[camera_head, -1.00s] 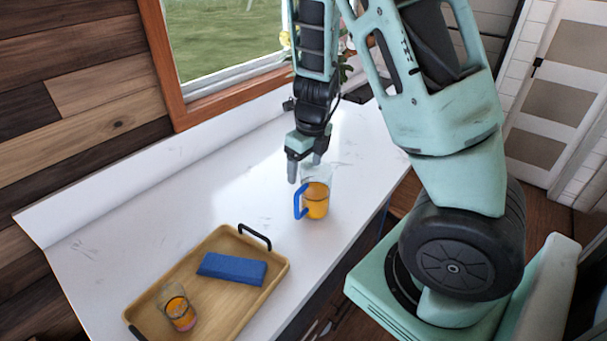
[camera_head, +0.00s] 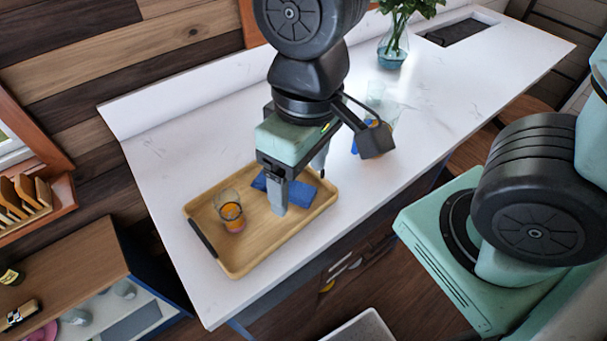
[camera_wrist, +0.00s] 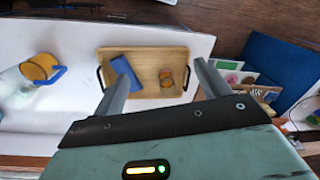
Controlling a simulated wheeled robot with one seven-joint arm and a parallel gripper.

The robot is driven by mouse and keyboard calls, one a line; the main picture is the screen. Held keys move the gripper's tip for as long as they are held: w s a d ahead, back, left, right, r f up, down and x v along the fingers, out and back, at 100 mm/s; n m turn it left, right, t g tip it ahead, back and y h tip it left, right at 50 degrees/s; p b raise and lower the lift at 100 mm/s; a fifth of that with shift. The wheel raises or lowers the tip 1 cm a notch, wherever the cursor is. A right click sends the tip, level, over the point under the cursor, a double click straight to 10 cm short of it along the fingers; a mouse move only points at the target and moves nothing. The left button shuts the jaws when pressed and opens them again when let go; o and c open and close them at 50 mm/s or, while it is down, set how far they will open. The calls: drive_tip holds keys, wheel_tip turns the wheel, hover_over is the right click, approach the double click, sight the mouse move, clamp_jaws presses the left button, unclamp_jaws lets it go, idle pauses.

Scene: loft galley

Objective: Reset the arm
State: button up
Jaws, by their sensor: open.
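My gripper (camera_head: 299,187) is open and empty, held above the wooden tray in the head view. Its two fingers, apart with nothing between them, also show in the wrist view (camera_wrist: 160,82). My arm comes down from the top of the head view and hides part of the counter and of the tray's far side.
The wooden tray (camera_head: 241,262) on the white counter (camera_head: 165,185) holds a glass with orange drink (camera_head: 232,213) and a blue block (camera_head: 303,195). A pitcher with a blue handle (camera_wrist: 42,68) stands beyond the tray. A flower vase (camera_head: 392,50) stands at the back.

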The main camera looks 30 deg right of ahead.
drive_tip(key=shift+s+a+r+n, duration=0.15)
drive_tip(key=shift+s+n, duration=0.45)
drive_tip(key=shift+n, duration=0.6)
wheel_tip(320, 180, down, 21)
drive_tip(key=b, duration=2.1)
drive_tip(key=shift+r, duration=0.1)
